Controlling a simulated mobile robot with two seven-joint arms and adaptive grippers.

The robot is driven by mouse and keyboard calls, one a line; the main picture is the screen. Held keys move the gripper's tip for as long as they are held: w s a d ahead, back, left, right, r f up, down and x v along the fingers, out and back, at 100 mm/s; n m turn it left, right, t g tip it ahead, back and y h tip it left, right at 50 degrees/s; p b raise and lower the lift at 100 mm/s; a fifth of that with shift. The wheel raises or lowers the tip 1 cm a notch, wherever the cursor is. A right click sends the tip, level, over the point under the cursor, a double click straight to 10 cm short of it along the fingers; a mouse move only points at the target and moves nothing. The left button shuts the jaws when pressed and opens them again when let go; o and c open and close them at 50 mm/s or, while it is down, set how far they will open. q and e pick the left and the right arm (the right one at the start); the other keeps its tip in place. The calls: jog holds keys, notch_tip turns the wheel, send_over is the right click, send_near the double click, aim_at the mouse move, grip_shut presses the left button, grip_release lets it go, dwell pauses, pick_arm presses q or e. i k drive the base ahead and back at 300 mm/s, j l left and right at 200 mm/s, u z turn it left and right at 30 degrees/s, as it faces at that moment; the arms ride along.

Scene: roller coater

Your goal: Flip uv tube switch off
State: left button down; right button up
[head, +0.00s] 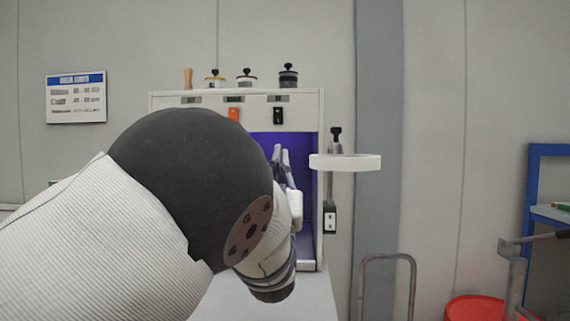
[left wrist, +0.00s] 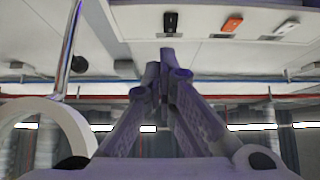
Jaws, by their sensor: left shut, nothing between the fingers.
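A white cabinet (head: 308,107) stands ahead, with purple light (head: 262,140) glowing inside its opening. Its upper front carries an orange switch (head: 234,115) and a black switch (head: 278,115), each below a label too small to read. I cannot tell which is the uv tube switch.
A white ring-shaped part (head: 345,162) sticks out at the cabinet's right side, close to my left gripper. Several small jars and tools (head: 246,77) stand on top of the cabinet. A red bin (head: 475,308) and a blue rack (head: 535,180) are at the right.

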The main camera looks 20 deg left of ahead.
aim_at(277, 112)
jog(key=k+l, duration=0.2)
jog(key=k, duration=0.3)
jog(key=k+l, duration=0.2)
jog(key=k, duration=0.25)
